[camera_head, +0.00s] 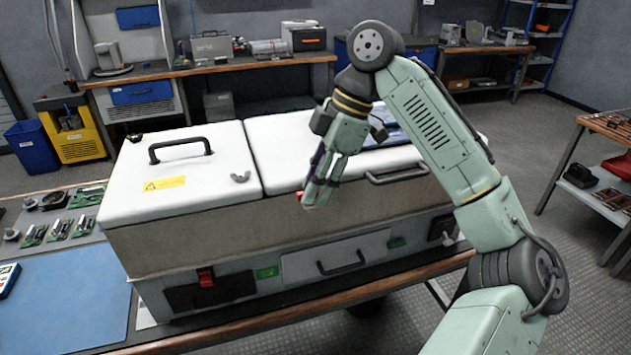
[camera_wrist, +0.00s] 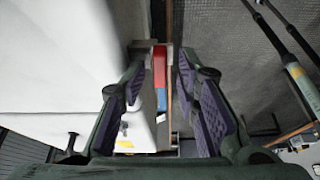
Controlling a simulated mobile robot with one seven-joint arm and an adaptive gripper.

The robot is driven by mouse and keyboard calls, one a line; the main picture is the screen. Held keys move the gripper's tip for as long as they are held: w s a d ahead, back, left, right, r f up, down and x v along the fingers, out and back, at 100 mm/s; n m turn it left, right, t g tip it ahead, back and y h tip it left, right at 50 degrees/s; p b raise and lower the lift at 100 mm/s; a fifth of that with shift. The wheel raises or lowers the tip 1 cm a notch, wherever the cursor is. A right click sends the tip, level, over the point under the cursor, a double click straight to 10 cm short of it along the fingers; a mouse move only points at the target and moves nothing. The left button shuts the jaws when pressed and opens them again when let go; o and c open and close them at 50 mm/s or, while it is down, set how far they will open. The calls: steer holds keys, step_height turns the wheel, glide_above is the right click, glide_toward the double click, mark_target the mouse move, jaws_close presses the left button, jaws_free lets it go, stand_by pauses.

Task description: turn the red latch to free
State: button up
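The capacitor bank is a long grey case with two white lids, a left lid (camera_head: 185,170) and a right lid (camera_head: 285,140). A small red part (camera_head: 300,196), probably the red latch, shows at the front edge of the right lid, mostly hidden by my gripper (camera_head: 318,185). My gripper points down over that edge. In the wrist view, a red piece (camera_wrist: 160,62) lies in the gap between the open fingers, with a blue piece (camera_wrist: 162,98) beside it. I cannot tell whether the fingers touch the red piece.
A red switch (camera_head: 206,277) sits on the lower front panel. A blue mat (camera_head: 70,300) and small parts lie to the left.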

steer(key=v, duration=0.8)
stand_by(0.4)
